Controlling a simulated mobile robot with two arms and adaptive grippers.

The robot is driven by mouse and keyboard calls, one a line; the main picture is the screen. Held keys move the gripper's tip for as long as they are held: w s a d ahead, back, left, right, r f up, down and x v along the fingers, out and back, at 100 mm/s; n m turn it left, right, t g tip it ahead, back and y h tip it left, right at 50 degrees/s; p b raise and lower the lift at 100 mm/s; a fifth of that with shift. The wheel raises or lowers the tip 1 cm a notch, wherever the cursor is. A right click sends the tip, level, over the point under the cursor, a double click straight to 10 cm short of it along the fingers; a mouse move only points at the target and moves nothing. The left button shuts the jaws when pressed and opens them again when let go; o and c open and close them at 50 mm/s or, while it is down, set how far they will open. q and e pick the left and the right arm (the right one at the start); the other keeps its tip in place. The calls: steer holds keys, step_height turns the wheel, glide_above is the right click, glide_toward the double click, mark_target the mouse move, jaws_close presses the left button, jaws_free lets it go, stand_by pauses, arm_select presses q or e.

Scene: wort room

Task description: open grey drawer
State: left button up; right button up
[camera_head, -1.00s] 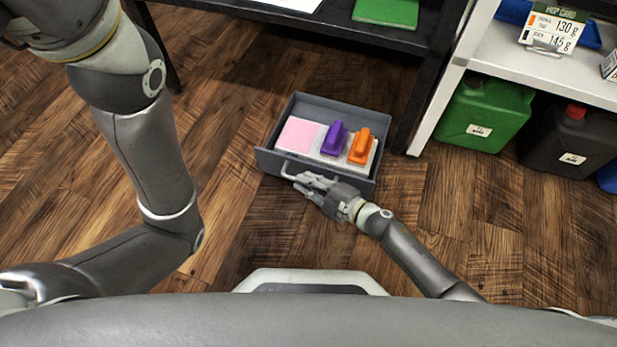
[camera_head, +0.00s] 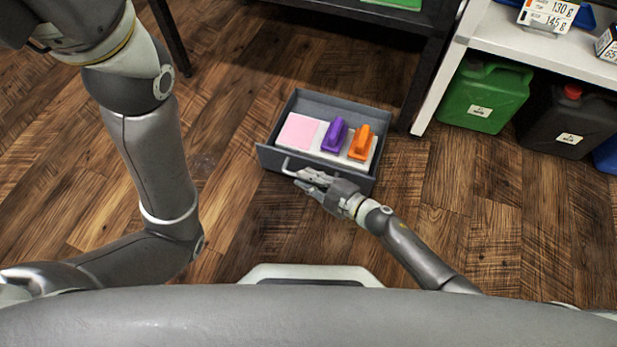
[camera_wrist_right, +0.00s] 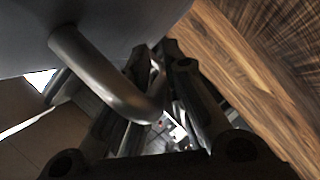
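The grey drawer (camera_head: 271,159) is pulled far out over the floor, in front of the dark table. Its handle (camera_head: 287,166) is a bent metal bar on the front panel. My right gripper (camera_head: 303,179) is at this handle, with its fingers around the bar. In the right wrist view the handle (camera_wrist_right: 100,75) runs down between the fingers of my right gripper (camera_wrist_right: 158,88), which look closed on it; the exact contact is partly hidden. My left arm shows on the left, but its gripper is outside the picture.
A white shelf (camera_head: 540,52) stands at the right, with a green canister (camera_head: 484,97) and a black canister (camera_head: 567,122) beneath. The wooden floor around the drawer is clear.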

steer(key=shift+o, duration=0.2)
steer(key=v, duration=1.2)
steer(key=shift+f, duration=0.1)
